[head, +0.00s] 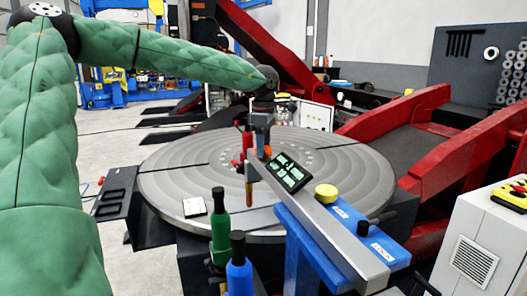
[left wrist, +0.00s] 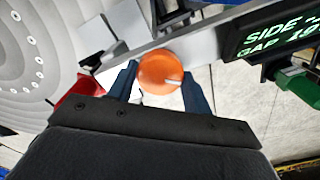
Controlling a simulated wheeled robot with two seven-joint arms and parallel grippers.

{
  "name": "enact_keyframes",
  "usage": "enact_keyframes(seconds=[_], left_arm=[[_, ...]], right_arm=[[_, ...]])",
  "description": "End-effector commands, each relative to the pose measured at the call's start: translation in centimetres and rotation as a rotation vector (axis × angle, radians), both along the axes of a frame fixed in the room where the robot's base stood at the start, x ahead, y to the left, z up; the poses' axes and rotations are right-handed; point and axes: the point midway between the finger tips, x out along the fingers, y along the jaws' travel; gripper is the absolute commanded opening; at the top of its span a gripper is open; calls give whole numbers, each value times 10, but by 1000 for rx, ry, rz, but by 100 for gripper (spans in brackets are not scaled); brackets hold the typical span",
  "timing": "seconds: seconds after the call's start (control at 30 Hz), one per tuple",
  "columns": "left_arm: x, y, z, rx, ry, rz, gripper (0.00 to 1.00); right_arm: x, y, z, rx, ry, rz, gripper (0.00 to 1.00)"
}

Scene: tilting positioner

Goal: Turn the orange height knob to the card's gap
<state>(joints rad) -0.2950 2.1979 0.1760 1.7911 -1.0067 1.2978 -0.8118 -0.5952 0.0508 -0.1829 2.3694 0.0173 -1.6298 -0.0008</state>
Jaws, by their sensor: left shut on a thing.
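The orange height knob (left wrist: 160,72) is round with a pale mark at its right edge in the left wrist view. My left gripper (left wrist: 160,88) has a dark blue finger on each side of it and is shut on it. In the head view my left gripper (head: 261,146) reaches down over the far end of the grey beam (head: 318,222), partly covering the knob. A black display (head: 289,172) with green text stands beside it; in the left wrist view the display (left wrist: 275,35) reads "SIDE" and "GAP", cut off at the edge. A small white card (head: 195,206) lies on the turntable, its print unreadable. My right gripper is out of view.
The round grey turntable (head: 165,185) lies under the beam. Green (head: 220,230) and blue (head: 239,272) handles stand upright in front. Red ramps (head: 440,180) and a white control cabinet (head: 470,245) are at right.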

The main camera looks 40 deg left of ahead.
Motion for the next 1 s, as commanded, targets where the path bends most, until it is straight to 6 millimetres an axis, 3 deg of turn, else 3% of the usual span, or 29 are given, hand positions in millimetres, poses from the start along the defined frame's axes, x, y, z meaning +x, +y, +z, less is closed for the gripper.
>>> enact_keyframes(seconds=[0.23,1.0], left_arm=[[0,0,-1,0,-1,-165,27],[1,1,1,1,-2,-787,27]], right_arm=[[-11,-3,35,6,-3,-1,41],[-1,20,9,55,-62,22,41]])
